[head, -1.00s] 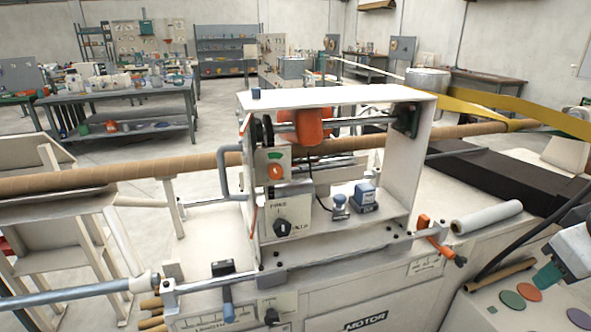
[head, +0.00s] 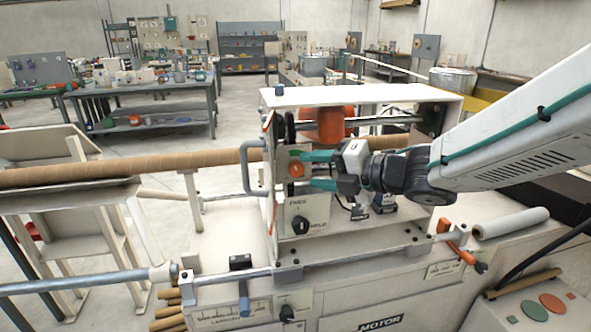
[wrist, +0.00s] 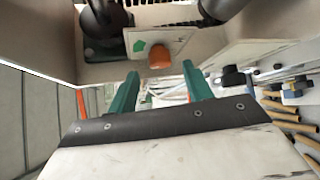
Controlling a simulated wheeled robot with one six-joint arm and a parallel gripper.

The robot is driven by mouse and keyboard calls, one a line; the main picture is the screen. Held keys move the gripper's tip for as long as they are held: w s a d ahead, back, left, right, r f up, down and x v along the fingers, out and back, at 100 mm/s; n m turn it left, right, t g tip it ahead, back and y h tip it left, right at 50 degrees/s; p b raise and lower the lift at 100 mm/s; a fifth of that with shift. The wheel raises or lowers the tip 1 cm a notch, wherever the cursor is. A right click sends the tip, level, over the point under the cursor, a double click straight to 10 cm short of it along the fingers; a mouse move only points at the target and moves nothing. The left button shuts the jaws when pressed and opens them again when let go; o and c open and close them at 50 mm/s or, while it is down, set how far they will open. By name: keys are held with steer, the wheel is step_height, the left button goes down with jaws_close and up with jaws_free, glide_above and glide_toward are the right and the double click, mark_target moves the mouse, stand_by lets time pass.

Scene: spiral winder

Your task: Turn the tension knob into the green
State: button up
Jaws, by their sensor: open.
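The orange tension knob (head: 296,169) is on the small panel on the winder's left upright. In the wrist view the knob (wrist: 160,57) sits on a pale plate with a green patch (wrist: 140,46) to its upper left. My gripper (head: 309,170) reaches in from the right, its green fingers open, one above and one below the knob's height. In the wrist view the fingers (wrist: 160,68) stand left and right of the knob with clear gaps. I cannot tell whether the tips reach past the knob's face. The pointer's exact direction is unclear.
Below is a black selector knob (head: 300,225) on a white plate. A grey bent handle (head: 252,166) stands left of the upright. The long brown tube (head: 130,168) runs across behind. The winder's top shelf (head: 360,93) overhangs the gripper.

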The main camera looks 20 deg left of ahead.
mark_target(300, 170)
steer(key=x, duration=0.6)
steer(key=shift+d, duration=0.1)
steer(key=c, duration=1)
